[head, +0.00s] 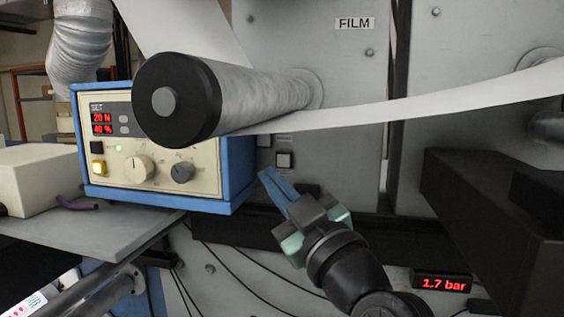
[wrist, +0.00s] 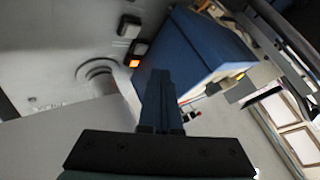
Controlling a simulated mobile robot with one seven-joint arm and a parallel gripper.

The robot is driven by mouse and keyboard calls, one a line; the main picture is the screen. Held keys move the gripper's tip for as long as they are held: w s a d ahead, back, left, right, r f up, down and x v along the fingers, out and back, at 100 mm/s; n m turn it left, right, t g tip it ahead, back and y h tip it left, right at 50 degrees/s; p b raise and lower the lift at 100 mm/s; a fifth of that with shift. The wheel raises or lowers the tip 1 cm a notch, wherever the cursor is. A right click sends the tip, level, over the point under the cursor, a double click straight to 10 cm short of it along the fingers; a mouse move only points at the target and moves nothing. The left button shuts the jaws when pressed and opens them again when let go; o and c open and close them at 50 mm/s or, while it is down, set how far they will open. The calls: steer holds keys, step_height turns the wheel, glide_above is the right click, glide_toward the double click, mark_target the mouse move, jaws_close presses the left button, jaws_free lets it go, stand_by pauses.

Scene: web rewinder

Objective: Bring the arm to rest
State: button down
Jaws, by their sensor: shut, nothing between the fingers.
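My gripper (head: 268,176) is in the lower middle of the head view, with its blue fingers together and nothing between them. The fingers point up and left, just right of the blue control box (head: 238,172). In the wrist view my gripper (wrist: 160,76) shows its blue fingers side by side in the middle. The blue box (wrist: 205,50) is beyond and to the right of them there. I cannot tell the exact gap between the fingertips and the box.
A roller (head: 262,100) carries a white web (head: 400,103) above my gripper. A grey panel labelled FILM (head: 354,23) stands behind. A dark block (head: 500,220) is at the right, near a red "1.7 bar" display (head: 442,284). A grey shelf (head: 95,229) holds a white box (head: 35,178).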

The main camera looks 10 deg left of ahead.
steer(key=s+d+r+m+t+h+b, duration=0.1)
steer(key=s+d+r+m+t+h, duration=0.4)
steer(key=s, duration=0.4)
steer(key=s+d+r+m+t+h+b, duration=0.1)
steer(key=s+d+r+m+t+h, duration=0.5)
steer(key=s+d+m+h, duration=0.1)
steer(key=s+m+h, duration=0.1)
steer(key=m+h, duration=0.1)
steer(key=shift+s+r+t+h, duration=0.3)
steer(key=shift+s+t, duration=0.05)
steer(key=shift+t, duration=0.05)
